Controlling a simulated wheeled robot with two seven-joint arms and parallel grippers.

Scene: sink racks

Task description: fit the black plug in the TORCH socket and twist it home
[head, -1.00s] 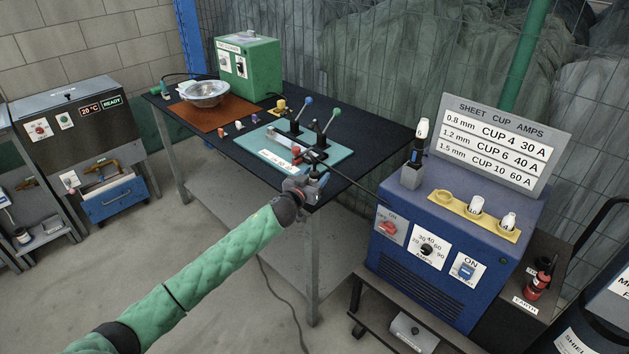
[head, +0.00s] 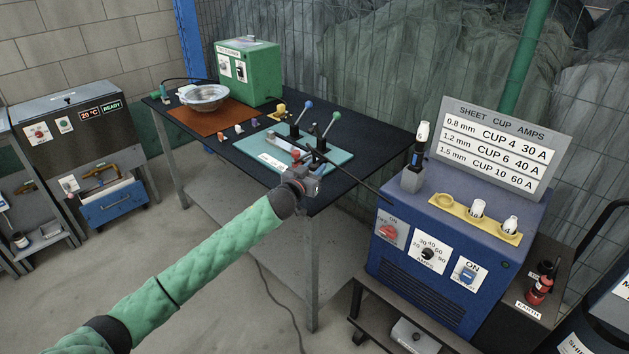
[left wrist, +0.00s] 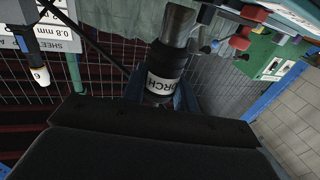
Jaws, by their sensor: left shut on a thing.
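My left gripper (head: 306,180) is just off the near edge of the dark bench, beside the teal plate. It is shut on the black plug (left wrist: 163,88), a black cylinder with a white band whose visible letters read "ORCH". In the left wrist view the plug stands between the fingers, with a silvery cylindrical part (left wrist: 178,28) above it. In the head view the gripper mostly hides the plug. My right gripper is not in view.
A blue power box (head: 425,280) with knobs, a torch in a holder (head: 412,180) and a sign (head: 500,145) stands right. The teal plate (head: 335,160) carries levered clamps. A dark cable (head: 355,182) runs between bench and box. Open floor lies in front.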

